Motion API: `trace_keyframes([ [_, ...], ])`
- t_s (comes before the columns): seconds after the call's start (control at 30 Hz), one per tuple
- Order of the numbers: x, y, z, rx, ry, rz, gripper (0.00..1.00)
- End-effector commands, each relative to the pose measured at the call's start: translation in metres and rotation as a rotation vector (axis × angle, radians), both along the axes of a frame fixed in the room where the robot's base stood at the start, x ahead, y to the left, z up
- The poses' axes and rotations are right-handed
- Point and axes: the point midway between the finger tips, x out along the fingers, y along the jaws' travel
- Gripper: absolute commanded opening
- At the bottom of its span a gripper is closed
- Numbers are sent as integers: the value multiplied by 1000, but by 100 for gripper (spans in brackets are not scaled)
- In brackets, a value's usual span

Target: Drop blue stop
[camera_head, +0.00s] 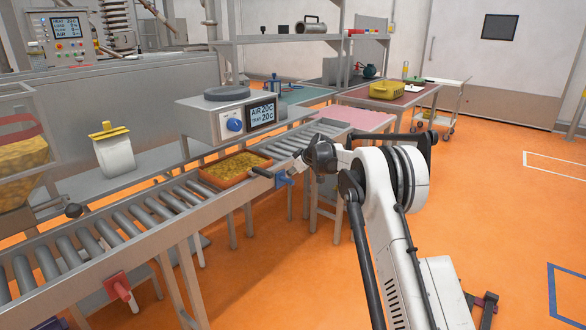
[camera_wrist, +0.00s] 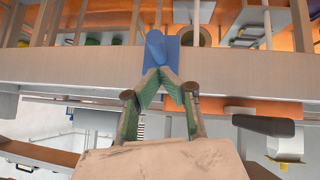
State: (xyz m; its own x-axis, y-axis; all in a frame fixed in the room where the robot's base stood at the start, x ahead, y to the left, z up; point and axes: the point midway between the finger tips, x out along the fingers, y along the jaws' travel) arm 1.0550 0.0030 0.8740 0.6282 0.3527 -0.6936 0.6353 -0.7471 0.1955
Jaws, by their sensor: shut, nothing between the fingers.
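The blue stop (camera_head: 281,178) is mounted on the near side rail of the roller conveyor, just beyond the right end of the orange tray. In the wrist view the blue stop (camera_wrist: 156,46) shows its plate and a rounded blue knob or lever against the rail. My gripper (camera_head: 295,170) is beside the rail at the blue stop. In the wrist view its fingertips (camera_wrist: 161,73) are together with nothing between them, right in front of the lower part of the blue stop. Whether they touch it I cannot tell.
The orange tray (camera_head: 235,168) with yellowish pieces sits on the rollers, near a dark handle (camera_head: 262,172). A red stop (camera_head: 118,286) is on the rail at lower left. A display unit (camera_head: 232,115) stands behind the conveyor. The orange floor at right is open.

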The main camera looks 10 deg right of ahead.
Motion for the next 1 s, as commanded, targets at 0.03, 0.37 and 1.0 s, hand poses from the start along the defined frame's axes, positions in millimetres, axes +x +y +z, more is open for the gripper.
trace_keyframes([
  [0.03,1,-1,-7,1,0,-1,0],
  [0.37,2,-4,-21,0,0,0,0],
  [1.0,2,-3,-68,0,1,1,0],
])
